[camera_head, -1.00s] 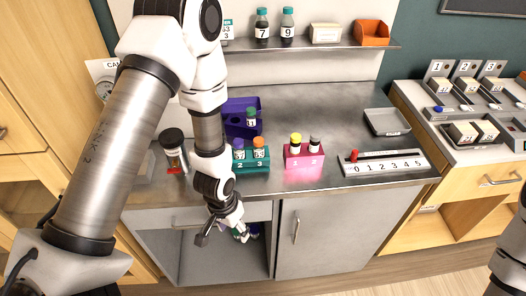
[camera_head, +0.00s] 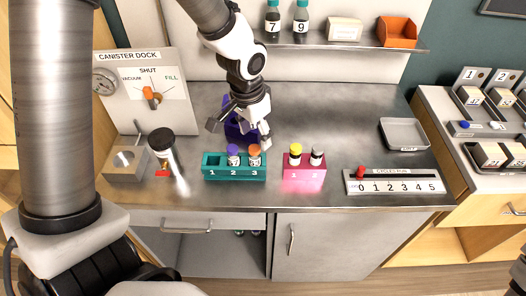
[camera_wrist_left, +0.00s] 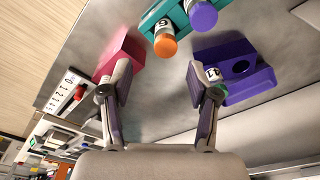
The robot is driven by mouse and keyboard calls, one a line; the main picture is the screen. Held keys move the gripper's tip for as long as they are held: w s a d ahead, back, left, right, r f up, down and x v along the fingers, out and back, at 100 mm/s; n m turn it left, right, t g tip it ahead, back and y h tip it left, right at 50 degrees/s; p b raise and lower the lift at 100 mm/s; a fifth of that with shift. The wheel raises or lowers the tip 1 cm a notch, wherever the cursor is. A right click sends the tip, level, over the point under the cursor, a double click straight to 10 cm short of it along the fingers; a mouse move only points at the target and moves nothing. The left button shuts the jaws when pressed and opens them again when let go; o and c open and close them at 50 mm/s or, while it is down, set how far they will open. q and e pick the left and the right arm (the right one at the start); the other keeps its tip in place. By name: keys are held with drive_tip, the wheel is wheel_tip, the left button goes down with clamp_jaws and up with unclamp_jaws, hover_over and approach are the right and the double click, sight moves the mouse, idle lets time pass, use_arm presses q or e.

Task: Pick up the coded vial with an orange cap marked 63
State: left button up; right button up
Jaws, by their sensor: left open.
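A vial with an orange cap (camera_head: 254,150) stands in slot 3 of the teal rack (camera_head: 212,174); its code is not readable. A purple-capped vial (camera_head: 233,150) stands in slot 2; slot 1 looks empty. My left gripper (camera_head: 240,132) is open above the counter, behind and above the teal rack, with nothing between its fingers. In the left wrist view the orange cap (camera_wrist_left: 165,46) lies ahead of the open fingers (camera_wrist_left: 158,78), apart from them, beside the purple cap (camera_wrist_left: 203,15). My right gripper is out of view.
A purple rack (camera_wrist_left: 248,82) sits close to one left finger. A pink rack (camera_head: 304,180) holds yellow-capped and grey-capped vials. A black-capped canister (camera_head: 162,150) stands left. A numbered slider (camera_head: 395,187) and grey tray (camera_head: 404,134) are right. Bare counter lies between.

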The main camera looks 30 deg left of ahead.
sight(254, 148)
use_arm(q)
drive_tip(key=f, duration=0.6)
drive_tip(key=shift+w+a+f, duration=0.35)
drive_tip(key=shift+w, duration=0.05)
drive_tip(key=shift+s+r, duration=0.1)
drive_tip(key=shift+s, duration=0.05)
drive_tip(key=shift+c, duration=1.1)
drive_tip(key=c, duration=0.8)
